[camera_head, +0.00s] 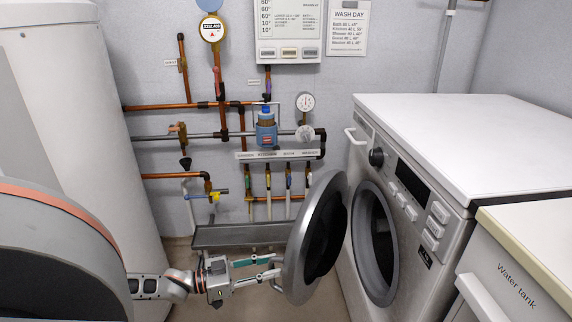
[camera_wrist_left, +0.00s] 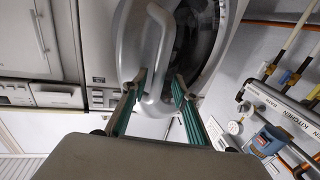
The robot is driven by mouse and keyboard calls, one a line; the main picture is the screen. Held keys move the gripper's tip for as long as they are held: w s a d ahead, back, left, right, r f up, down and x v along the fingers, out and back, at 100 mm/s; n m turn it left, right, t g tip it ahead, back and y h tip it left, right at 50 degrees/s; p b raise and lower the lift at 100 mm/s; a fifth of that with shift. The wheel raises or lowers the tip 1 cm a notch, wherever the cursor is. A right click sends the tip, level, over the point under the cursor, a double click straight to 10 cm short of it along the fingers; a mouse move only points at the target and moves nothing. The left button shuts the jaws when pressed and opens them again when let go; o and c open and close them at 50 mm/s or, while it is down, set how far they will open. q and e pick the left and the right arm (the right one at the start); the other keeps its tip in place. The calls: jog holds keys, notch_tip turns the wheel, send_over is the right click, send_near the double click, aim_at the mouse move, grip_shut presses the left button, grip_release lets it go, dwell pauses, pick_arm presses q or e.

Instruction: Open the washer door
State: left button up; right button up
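The washer (camera_head: 400,205) stands at the right in the head view. Its round door (camera_head: 318,237), with a grey rim and dark glass, is swung well out from the round opening (camera_head: 375,243). My left gripper (camera_head: 277,267) is at the door's outer side. In the left wrist view, the curved pale door handle (camera_wrist_left: 157,85) runs between the two teal fingers of my left gripper (camera_wrist_left: 158,78). The fingers are apart, with a gap showing beside the handle. The door (camera_wrist_left: 192,45) fills the upper middle there. My right gripper is in neither view.
A white cylindrical tank (camera_head: 85,110) stands at the left. Copper pipes (camera_head: 165,107) and a blue meter (camera_head: 266,130) line the back wall above a grey trough (camera_head: 240,235). A water tank cabinet (camera_head: 525,255) stands at the front right. Some floor is clear below the door.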

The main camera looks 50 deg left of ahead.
aim_at(292, 281)
pick_arm(q)
jog(key=w+d, duration=0.1)
jog(key=d, duration=0.1)
jog(key=w+d, duration=0.1)
jog(key=d, duration=0.2)
jog(key=w+d, duration=0.1)
jog(key=d, duration=0.2)
jog(key=shift+p, duration=0.3)
jog(key=shift+w+d+f, duration=0.1)
jog(key=shift+w+d, duration=0.25)
jog(key=shift+d, duration=0.35)
